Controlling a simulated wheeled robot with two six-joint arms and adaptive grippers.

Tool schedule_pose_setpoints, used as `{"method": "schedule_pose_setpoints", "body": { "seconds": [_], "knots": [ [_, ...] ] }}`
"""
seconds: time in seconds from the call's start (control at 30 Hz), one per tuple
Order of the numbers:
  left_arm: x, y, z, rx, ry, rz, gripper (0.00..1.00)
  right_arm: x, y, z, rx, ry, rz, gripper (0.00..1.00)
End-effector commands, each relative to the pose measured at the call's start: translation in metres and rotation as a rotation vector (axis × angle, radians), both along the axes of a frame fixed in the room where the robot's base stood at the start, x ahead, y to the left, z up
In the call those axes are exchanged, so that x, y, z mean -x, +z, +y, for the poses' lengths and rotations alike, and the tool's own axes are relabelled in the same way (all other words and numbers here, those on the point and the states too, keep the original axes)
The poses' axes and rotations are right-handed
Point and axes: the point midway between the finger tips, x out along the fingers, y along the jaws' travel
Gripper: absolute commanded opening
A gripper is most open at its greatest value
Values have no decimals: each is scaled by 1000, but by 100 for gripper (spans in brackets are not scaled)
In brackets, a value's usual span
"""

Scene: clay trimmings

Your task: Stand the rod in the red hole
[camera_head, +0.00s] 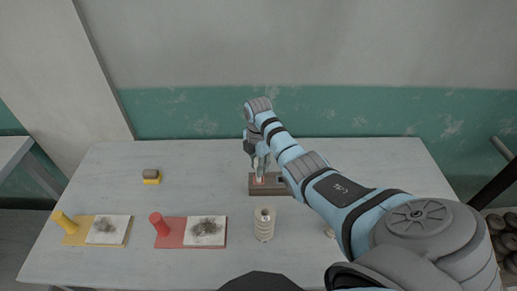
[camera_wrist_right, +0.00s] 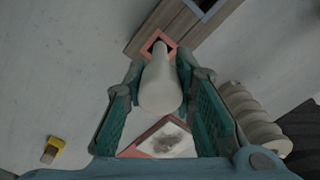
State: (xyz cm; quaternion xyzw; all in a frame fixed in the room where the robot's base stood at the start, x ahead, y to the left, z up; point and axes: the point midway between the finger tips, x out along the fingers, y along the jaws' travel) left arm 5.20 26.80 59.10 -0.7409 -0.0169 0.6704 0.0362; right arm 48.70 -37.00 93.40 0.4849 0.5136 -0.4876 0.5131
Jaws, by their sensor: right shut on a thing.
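My right gripper (camera_head: 261,167) is shut on a pale cream rod (camera_wrist_right: 160,84), seen between the fingers in the right wrist view. The wooden block (camera_head: 286,188) stands at the middle of the table, under this gripper. The red-rimmed square hole (camera_wrist_right: 171,43) is at the rod's far end in the wrist view. The rod's end overlaps the hole there, but I cannot tell whether it is inside or just above. A blue-rimmed hole (camera_wrist_right: 206,6) shows further along the block. My left gripper is not in view.
A ribbed cream jar (camera_head: 264,225) stands in front of the block. A red board (camera_head: 172,236) and a yellow board (camera_head: 76,237), each with a dark-smudged white square and a peg, lie left. A small yellow-and-brown block (camera_head: 151,178) sits behind them. The table's back left is clear.

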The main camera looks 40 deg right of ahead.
Motion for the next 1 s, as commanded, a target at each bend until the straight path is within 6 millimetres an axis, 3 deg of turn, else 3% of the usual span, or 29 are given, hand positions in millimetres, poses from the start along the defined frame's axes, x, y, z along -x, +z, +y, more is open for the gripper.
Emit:
{"method": "schedule_pose_setpoints", "body": {
  "seconds": [1.0],
  "knots": [
    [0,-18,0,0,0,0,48,0,-26,0,0,0,0,0]
  ]
}}
